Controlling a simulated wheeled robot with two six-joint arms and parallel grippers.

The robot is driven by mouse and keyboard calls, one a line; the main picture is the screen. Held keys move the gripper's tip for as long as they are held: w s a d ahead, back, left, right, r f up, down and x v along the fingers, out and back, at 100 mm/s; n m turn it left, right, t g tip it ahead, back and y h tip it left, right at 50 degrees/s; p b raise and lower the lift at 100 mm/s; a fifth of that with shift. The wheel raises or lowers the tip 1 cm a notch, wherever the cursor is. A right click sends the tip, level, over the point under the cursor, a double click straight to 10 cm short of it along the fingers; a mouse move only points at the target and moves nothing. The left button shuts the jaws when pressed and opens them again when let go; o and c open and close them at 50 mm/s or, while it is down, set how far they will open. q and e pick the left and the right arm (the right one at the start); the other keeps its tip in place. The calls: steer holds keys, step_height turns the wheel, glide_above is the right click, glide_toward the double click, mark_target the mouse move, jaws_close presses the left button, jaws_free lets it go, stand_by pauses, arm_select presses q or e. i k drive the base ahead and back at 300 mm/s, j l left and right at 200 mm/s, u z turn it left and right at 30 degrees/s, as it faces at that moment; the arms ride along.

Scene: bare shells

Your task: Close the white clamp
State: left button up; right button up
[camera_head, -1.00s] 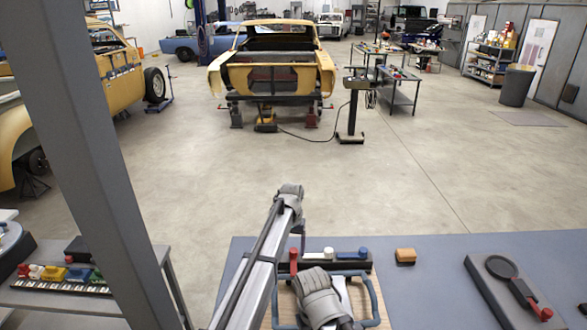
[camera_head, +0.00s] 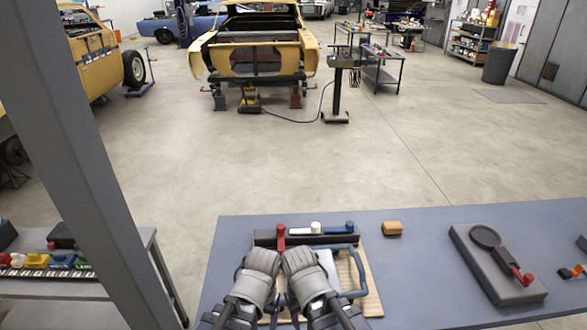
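The white clamp (camera_head: 315,228) is the middle one of three coloured clamps on a dark bar at the back of a wooden board. Its white knob shows just beyond my grippers; whether it is open or closed is unclear. The red clamp (camera_head: 280,238) is left of it and the blue clamp (camera_head: 349,227) right of it. My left gripper (camera_head: 262,262) and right gripper (camera_head: 297,260) are side by side over the board, in front of the bar. Their grey backs hide their fingertips and part of the board.
A blue-grey tubular frame (camera_head: 358,270) stands on the wooden board (camera_head: 372,298). Right of it on the table (camera_head: 410,275) are a small orange-brown block (camera_head: 392,228) and a dark device with a red lever (camera_head: 497,263). A grey post (camera_head: 75,150) crosses the left side.

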mark_target(314, 226)
steer(key=i+l, duration=0.65)
steer(key=i, duration=0.1)
